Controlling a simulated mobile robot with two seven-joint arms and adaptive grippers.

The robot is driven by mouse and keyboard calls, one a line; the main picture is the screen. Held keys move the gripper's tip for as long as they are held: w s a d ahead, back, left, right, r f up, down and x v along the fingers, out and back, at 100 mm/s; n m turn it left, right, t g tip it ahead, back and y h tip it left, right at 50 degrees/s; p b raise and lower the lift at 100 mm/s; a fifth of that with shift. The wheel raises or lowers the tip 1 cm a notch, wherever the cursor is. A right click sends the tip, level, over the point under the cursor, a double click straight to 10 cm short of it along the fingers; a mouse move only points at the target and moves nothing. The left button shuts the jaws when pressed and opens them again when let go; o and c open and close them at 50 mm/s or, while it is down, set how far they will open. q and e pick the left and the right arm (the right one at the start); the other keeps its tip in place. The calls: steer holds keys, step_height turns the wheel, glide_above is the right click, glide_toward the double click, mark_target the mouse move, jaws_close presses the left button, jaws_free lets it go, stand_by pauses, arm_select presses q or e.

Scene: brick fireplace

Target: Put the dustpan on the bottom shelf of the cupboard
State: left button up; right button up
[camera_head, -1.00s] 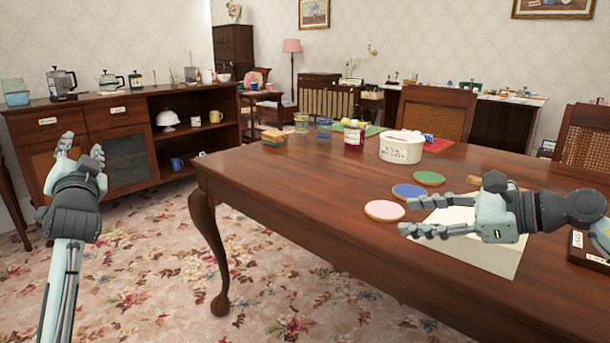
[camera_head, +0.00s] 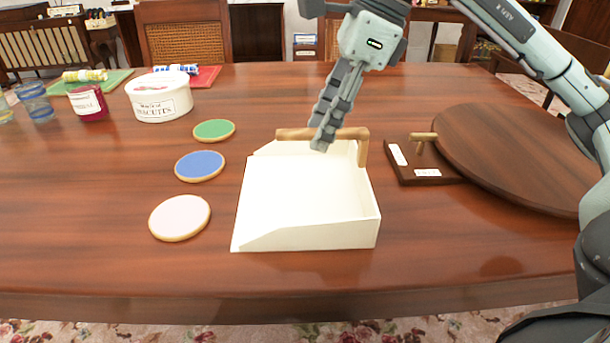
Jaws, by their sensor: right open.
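The cream dustpan (camera_head: 300,200) lies on the wooden table, its open front edge toward the lower left. Its wooden handle (camera_head: 345,134) runs along its back edge. My right gripper (camera_head: 322,140) is open and points down at the handle, with its fingers overlapping the handle in the picture. I cannot tell whether they touch it. The fingers partly hide the middle of the handle. My left gripper is not in view. The cupboard is not in view now.
Pink, blue and green round coasters (camera_head: 200,166) lie left of the dustpan. A white tub (camera_head: 160,100) and a red jar (camera_head: 88,104) stand further back. A dark wooden block (camera_head: 425,165) and a round wooden board (camera_head: 520,150) are on the right. The front table area is clear.

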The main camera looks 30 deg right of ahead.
glide_above(308, 192)
steer(key=f, duration=0.4)
steer(key=shift+s+d+f, duration=0.2)
steer(key=shift+s+f, duration=0.1)
steer(key=shift+f, duration=0.05)
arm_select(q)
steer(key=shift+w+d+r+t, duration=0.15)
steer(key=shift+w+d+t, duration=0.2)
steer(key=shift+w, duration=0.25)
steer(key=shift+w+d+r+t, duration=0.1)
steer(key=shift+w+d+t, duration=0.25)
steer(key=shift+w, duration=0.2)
arm_select(e)
steer(key=shift+w+a+f, duration=0.2)
steer(key=shift+f, duration=0.3)
arm_select(q)
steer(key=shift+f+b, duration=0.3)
steer(key=shift+b, duration=0.2)
arm_select(e)
steer(key=shift+f, duration=0.25)
jaws_close()
